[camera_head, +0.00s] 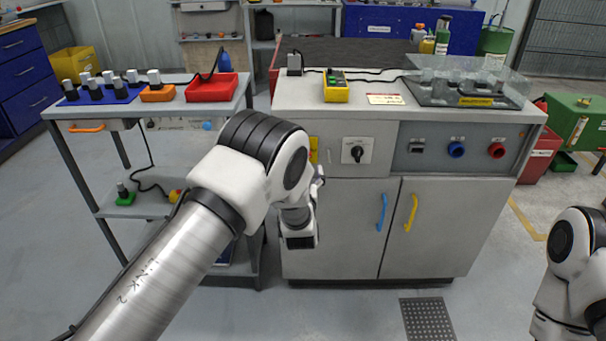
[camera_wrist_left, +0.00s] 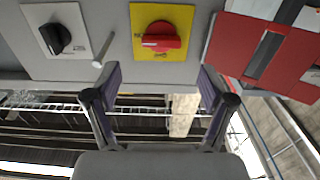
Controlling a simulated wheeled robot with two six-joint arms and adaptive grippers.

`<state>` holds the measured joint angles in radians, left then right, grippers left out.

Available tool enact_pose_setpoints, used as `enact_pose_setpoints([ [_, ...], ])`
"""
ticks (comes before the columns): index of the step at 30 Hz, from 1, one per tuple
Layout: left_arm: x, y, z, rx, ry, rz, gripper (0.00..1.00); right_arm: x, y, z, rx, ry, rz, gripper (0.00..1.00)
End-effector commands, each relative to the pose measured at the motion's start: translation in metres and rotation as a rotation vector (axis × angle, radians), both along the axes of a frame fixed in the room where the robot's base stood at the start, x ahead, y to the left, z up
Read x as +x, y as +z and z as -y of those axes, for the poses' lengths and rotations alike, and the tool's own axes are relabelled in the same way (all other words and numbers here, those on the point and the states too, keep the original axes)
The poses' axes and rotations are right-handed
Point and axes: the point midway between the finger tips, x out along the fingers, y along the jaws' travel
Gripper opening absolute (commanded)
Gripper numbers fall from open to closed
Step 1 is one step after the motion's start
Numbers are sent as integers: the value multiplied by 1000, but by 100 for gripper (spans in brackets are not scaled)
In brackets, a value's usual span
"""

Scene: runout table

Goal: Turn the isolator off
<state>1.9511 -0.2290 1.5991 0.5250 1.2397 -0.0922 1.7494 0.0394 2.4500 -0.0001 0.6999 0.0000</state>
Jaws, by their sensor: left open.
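The isolator appears as a red rotary knob (camera_wrist_left: 162,38) on a yellow plate; its grip lies roughly horizontal in the left wrist view. My right gripper is out of view.
A black rotary switch (camera_head: 357,152) on a white plate sits beside the isolator; it also shows in the wrist view (camera_wrist_left: 55,38). A pale rod (camera_wrist_left: 101,48) stands between them. The cabinet (camera_head: 340,235) has blue and yellow door handles. A cart (camera_head: 65,110) stands left.

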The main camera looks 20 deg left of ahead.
Motion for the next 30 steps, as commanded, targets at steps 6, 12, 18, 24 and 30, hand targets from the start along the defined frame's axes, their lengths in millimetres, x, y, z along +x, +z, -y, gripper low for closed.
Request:
enact_pose_setpoints([
  [6, 37, 0, -13, -3, 2, -2, 82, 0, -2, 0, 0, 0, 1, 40],
  [12, 64, -1, -20, -1, 0, -7, 82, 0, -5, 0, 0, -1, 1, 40],
  [18, 68, 0, -21, 1, -2, -9, 82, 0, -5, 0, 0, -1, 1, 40],
  [24, 68, 0, -21, 0, -2, -9, 36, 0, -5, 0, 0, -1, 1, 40],
  [30, 68, 0, -21, 0, -2, -9, 22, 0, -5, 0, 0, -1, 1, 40],
])
